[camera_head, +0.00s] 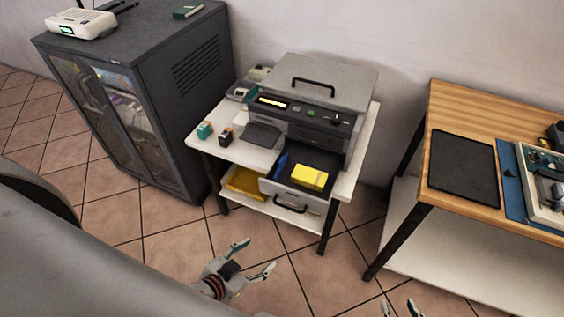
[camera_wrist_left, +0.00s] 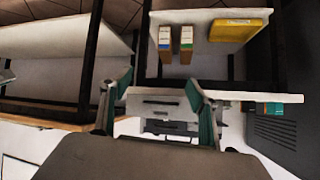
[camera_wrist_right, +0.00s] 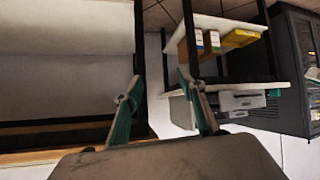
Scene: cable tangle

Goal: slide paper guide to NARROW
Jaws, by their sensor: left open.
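In the tray lie a yellow block (camera_head: 310,177) and a blue piece (camera_head: 283,163); I cannot tell which part is the paper guide, and no NARROW marking is readable. My left gripper (camera_head: 254,256) is open and empty, in front of and below the tray, apart from it. My right gripper (camera_head: 399,304) is open and empty at the bottom edge of the head view, right of the left one. The left wrist view shows the printer (camera_wrist_left: 165,125) between the fingers.
A dark cabinet (camera_head: 165,95) stands left of the stand. A wooden workbench (camera_head: 470,105) with a black mat (camera_head: 463,170) stands at the right. The stand's lower shelf holds a yellow tray (camera_head: 245,184). Tiled floor in front is open.

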